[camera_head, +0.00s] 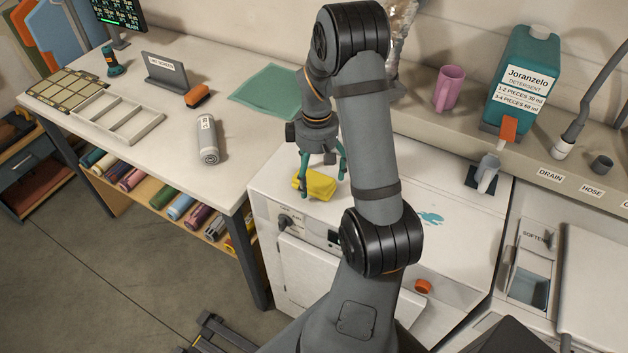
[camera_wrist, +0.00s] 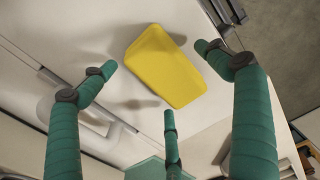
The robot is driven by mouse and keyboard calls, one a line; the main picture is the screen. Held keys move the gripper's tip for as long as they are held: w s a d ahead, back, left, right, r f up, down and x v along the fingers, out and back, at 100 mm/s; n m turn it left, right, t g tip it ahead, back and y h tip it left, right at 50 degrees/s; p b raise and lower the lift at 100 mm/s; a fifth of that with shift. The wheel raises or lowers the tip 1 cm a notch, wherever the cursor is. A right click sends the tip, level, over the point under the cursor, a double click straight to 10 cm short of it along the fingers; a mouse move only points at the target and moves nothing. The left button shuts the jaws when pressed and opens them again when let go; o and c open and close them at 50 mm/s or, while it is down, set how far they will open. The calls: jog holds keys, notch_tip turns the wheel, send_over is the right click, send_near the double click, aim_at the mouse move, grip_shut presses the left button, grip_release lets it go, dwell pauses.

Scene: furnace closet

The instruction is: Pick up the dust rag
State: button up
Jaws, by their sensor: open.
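A yellow folded block-like cloth, which looks like the dust rag (camera_head: 318,187), lies on the white top of the washer-like machine (camera_head: 270,190), near its left front edge. It also shows in the wrist view (camera_wrist: 165,66), lying at a slant. My gripper (camera_head: 322,170) points down over the rag with its teal fingers spread and nothing held. In the wrist view my gripper (camera_wrist: 157,80) has a finger on either side of the rag and one below it in the picture. I cannot tell whether any fingertip touches the rag.
Left of the machine is a workbench (camera_head: 160,125) with a grey cylinder (camera_head: 207,140), an orange-brown brush-like block (camera_head: 197,95) and a teal mat (camera_head: 268,90). A pink mug (camera_head: 449,88) and a detergent jug (camera_head: 522,75) stand on the back ledge.

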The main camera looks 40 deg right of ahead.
jog(key=shift+f, duration=0.15)
jog(key=shift+c, duration=1.3)
jog(key=c, duration=1)
